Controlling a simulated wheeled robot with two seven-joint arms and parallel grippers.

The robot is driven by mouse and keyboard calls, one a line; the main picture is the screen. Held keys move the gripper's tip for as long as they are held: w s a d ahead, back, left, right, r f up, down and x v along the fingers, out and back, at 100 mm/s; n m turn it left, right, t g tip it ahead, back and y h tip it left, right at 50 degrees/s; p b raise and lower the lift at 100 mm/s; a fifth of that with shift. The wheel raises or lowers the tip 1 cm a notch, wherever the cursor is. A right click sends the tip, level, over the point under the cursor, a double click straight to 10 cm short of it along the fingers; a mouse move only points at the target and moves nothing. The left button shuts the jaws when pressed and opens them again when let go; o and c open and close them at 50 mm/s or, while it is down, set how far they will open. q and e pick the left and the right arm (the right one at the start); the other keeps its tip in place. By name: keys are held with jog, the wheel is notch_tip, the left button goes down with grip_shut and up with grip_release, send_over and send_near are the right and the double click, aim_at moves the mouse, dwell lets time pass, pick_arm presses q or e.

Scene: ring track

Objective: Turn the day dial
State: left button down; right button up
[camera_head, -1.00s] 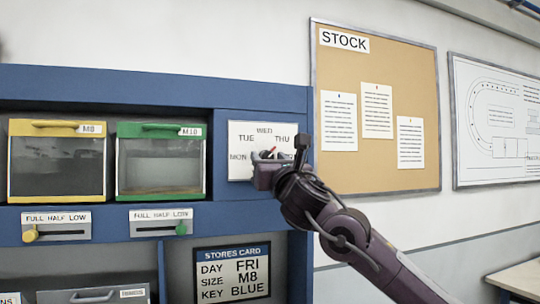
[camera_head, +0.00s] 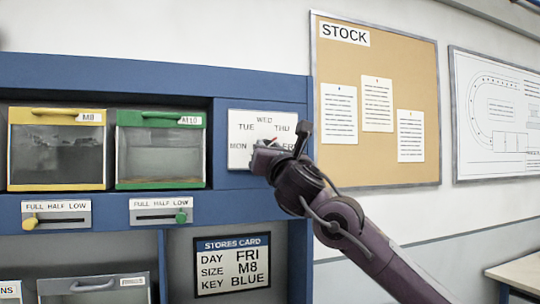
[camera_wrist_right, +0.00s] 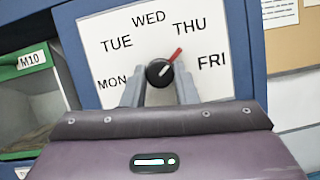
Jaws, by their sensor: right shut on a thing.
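The day dial is a white panel (camera_head: 238,153) marked MON, TUE, WED, THU and FRI, with a black knob (camera_wrist_right: 160,73) at its centre. The knob's red pointer (camera_wrist_right: 174,55) points up and right, between THU and FRI and nearer THU, in the right wrist view. My right gripper (camera_wrist_right: 160,88) is shut on the knob, one finger on each side. In the head view, my right gripper (camera_head: 267,156) hides the knob and part of FRI. My left gripper is not in view.
A stores card (camera_head: 232,264) below reads DAY FRI, SIZE M8, KEY BLUE. A yellow-framed M8 bin (camera_head: 57,186) and a green-framed M10 bin (camera_head: 160,184) stand left of the dial, with sliders beneath. A cork board (camera_head: 350,60) hangs to the right.

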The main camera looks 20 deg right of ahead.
jog(key=shift+a+m+g+h+b, duration=0.1)
jog(key=shift+m+g+h+b, duration=0.4)
jog(key=shift+m, duration=1.15)
jog(key=shift+a+m+g+h+b, duration=0.1)
jog(key=shift+m+h+b, duration=0.55)
jog(key=shift+m+h, duration=0.7)
jog(key=shift+m+g+h+b, duration=0.3)
jog(key=shift+m+h+b, duration=0.25)
jog(key=shift+m, duration=1.65)
jog(key=o, duration=1)
jog(key=shift+r, duration=0.1)
